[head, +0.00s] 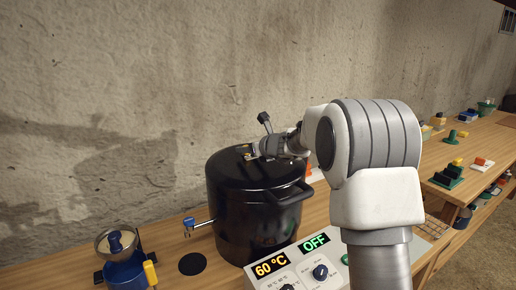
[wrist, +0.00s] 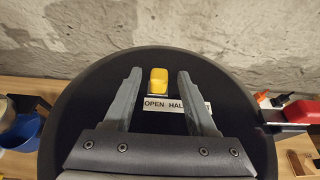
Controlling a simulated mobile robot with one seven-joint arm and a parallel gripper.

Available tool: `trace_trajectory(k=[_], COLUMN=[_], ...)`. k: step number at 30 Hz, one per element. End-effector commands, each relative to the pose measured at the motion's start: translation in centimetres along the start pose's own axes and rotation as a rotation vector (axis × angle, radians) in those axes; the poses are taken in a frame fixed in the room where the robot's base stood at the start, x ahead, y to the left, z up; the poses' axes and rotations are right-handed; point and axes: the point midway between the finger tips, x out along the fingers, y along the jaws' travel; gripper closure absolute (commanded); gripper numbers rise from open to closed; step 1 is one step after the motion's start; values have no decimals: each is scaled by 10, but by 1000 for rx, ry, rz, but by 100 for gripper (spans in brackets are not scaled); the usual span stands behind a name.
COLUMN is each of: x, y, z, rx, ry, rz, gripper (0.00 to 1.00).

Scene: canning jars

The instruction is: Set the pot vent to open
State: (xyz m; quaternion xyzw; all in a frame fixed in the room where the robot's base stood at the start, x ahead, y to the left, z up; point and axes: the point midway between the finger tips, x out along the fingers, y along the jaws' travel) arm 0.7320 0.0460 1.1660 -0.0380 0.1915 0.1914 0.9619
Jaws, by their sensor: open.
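The large black pot (head: 255,215) stands on the wooden bench, and its round dark lid (wrist: 85,120) fills most of the wrist view. The vent's yellow knob (wrist: 158,78) stands on the lid, just behind the word OPEN on a white label (wrist: 165,105). The label also shows HAL, and its right part is hidden by a finger. My gripper (wrist: 159,73) is open, with one grey finger on each side of the knob and a gap on both sides. In the head view my gripper (head: 252,154) is low over the lid, and the knob is hard to make out.
A control panel (head: 300,262) reading 60 °C and OFF stands before the pot. A blue-based device with a funnel (head: 122,258) is at the left. The pot's side handle (head: 290,194) sticks out. A rough wall (head: 120,100) is close behind. More items stand on the right-hand bench.

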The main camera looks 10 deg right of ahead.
Motion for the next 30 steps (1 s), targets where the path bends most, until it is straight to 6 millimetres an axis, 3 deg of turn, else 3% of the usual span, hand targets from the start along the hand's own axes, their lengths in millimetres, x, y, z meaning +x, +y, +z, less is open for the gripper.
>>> trace_trajectory(k=[5, 21, 30], x=[-22, -132, -168], y=[-1, -1, 0], z=[0, 1, 0], rx=[-1, 0, 1], ry=[-1, -2, 0], rz=[-3, -4, -1], gripper=[43, 43, 43])
